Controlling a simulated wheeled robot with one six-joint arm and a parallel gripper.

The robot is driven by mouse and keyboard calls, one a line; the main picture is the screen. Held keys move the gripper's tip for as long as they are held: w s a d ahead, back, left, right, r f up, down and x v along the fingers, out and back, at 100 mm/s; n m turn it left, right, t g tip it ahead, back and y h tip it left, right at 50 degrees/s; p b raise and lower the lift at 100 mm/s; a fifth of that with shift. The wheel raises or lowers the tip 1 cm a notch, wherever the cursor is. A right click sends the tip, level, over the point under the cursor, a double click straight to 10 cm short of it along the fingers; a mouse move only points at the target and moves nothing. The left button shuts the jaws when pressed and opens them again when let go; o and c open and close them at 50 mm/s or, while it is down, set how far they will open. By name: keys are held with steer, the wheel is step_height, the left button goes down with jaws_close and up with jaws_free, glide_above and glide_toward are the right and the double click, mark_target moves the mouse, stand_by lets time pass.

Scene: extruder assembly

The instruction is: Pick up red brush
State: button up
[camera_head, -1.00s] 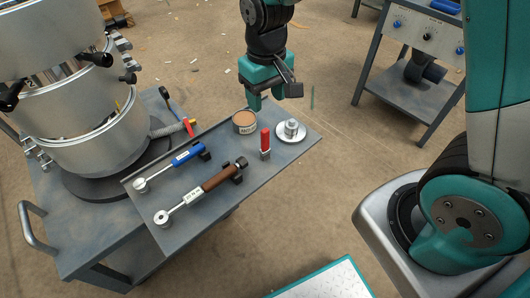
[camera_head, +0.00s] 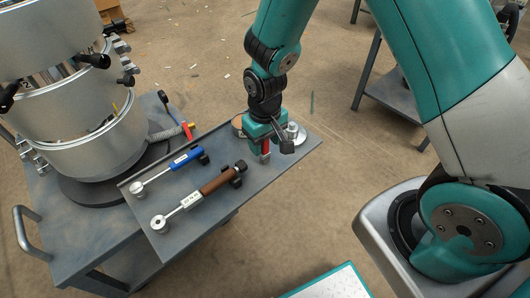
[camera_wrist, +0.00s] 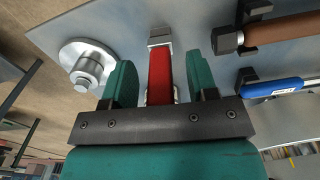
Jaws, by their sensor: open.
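The red brush (camera_head: 265,148) stands on the cart's side shelf, partly hidden by my gripper in the head view. In the wrist view the red brush (camera_wrist: 160,72) shows as a red handle with a pale metal end. My gripper (camera_head: 264,142) is over the brush. In the wrist view my gripper (camera_wrist: 162,82) is open, with one teal finger on each side of the red handle. A gap shows between the handle and each finger. The handle's near end is hidden behind the gripper body.
A round metal piece on a disc (camera_head: 296,134) stands close right of the gripper. A tan-topped tin (camera_head: 238,122) is partly hidden behind it. A brown-handled tool (camera_head: 218,181) and a blue-handled tool (camera_head: 182,159) lie left in holders. The metal cylinder stack (camera_head: 95,140) stands further left.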

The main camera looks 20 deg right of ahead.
jaws_close()
step_height(320, 180, up, 20)
steer(key=p, duration=0.2)
stand_by(0.5)
